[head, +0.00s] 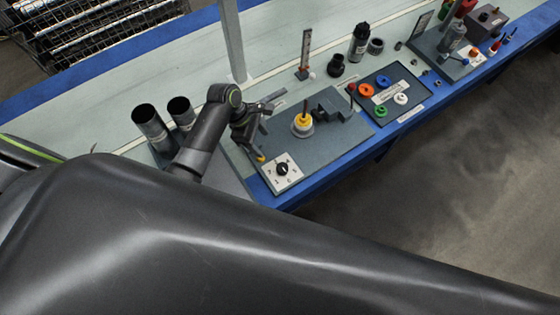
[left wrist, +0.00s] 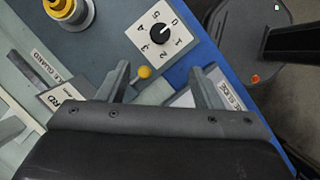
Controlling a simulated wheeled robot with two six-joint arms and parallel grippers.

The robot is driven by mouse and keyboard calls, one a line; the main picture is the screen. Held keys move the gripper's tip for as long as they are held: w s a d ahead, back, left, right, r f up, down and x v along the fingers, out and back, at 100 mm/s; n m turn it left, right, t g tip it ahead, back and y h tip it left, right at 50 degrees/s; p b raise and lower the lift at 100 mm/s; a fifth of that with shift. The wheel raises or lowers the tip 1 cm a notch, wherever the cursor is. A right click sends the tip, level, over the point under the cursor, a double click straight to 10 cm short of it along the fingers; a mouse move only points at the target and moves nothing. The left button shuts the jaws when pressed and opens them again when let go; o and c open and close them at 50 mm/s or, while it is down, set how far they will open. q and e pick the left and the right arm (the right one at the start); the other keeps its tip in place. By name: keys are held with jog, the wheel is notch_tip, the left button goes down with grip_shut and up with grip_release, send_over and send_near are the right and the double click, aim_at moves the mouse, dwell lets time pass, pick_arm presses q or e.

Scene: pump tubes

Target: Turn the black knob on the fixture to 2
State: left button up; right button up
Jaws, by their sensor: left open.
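The black knob (head: 281,169) sits on a white square dial plate (head: 292,181) at the fixture's near left corner. In the left wrist view the black knob (left wrist: 160,33) is ringed by the numbers 0 to 5, and its white mark appears to point towards 0. My left gripper (head: 264,130) is open and empty, above the fixture's left edge. In the left wrist view its fingers (left wrist: 160,82) are spread, with the knob ahead of them and apart from them. My right gripper is not in view.
A yellow ringed part (head: 302,124) and a grey block (head: 338,103) stand farther on the fixture. Two black cups (head: 150,124) stand left of my arm.

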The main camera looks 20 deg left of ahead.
pick_arm(q)
send_near(282, 167)
jog(key=b+x, duration=0.2)
jog(key=x, duration=0.5)
jog(key=shift+d+f, duration=0.25)
jog(key=shift+f, duration=0.4)
jog(key=shift+d+f, duration=0.1)
jog(key=shift+f, duration=0.1)
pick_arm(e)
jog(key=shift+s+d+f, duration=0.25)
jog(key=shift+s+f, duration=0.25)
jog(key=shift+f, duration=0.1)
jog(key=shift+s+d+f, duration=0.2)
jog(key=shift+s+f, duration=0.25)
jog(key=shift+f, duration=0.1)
pick_arm(q)
jog(key=c, duration=1)
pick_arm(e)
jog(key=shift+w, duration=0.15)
